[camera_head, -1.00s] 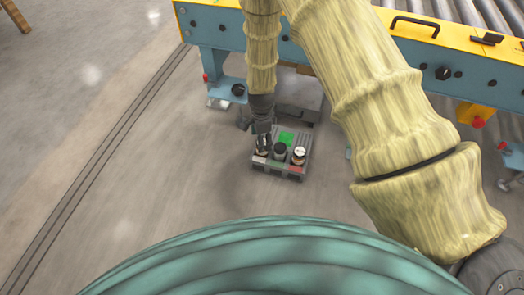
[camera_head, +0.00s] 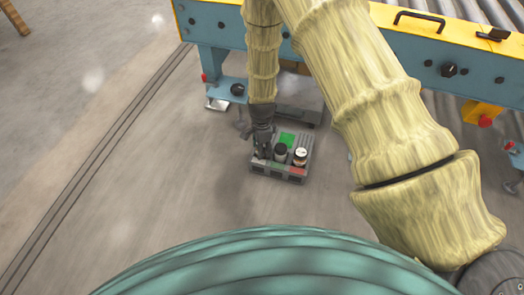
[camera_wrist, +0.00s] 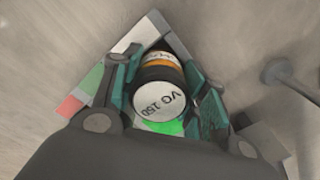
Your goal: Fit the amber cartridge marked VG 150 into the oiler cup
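The amber cartridge (camera_wrist: 162,93) stands between the two fingers of my gripper (camera_wrist: 163,77) in the wrist view. It has a white end face lettered VG 150, a dark rim and an amber band. The fingers flank it closely; whether they press on it I cannot tell. In the head view my gripper (camera_head: 261,150) is low over the left part of a grey tray (camera_head: 277,176) and hides most of the cartridge. I cannot make out the oiler cup in these frames.
Two more containers stand in the tray: a dark-sided one (camera_head: 280,154) in the middle and a white-topped one (camera_head: 300,157) at the right. A blue and yellow roller conveyor (camera_head: 400,45) stands behind. Its levelling foot (camera_wrist: 278,72) is near the tray. Open floor (camera_head: 170,185) lies left.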

